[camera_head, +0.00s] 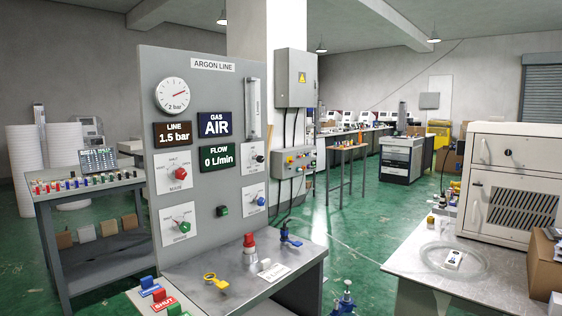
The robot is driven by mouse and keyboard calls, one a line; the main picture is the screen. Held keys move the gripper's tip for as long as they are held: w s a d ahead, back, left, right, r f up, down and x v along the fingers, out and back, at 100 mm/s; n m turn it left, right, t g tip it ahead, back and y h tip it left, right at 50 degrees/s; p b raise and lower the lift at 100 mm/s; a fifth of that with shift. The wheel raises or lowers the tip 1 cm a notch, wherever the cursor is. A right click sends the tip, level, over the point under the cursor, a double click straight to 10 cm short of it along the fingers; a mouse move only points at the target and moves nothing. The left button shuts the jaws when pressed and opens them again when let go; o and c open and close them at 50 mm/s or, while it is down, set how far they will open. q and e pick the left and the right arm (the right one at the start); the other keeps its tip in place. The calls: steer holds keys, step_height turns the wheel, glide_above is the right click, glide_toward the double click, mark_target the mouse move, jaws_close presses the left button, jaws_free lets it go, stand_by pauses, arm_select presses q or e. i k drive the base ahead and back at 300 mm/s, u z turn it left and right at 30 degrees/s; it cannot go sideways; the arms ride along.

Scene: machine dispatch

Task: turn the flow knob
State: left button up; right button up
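A grey upright panel (212,78) headed ARGON LINE stands at left centre in the head view. It carries a red knob (179,173), a green knob (182,226), a small black knob (259,158) and a blue knob (261,201), each on a white plate. The small labels are too blurred to tell surely which is the flow knob. The flow display (220,156) reads 0 L/min, the gas display (215,125) AIR and the line display (173,134) 1.5 bar. A clear vertical tube (253,108) is at upper right. Neither of my grippers is in view.
A grey bench top (225,262) juts out below the panel, bearing a red-topped item (249,243), a yellow item (216,282) and a blue-handled item (289,236). A pale bench (410,268) stands right.

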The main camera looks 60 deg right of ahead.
mark_target(260, 159)
steer(key=z, duration=0.8)
steer(key=i, duration=0.4)
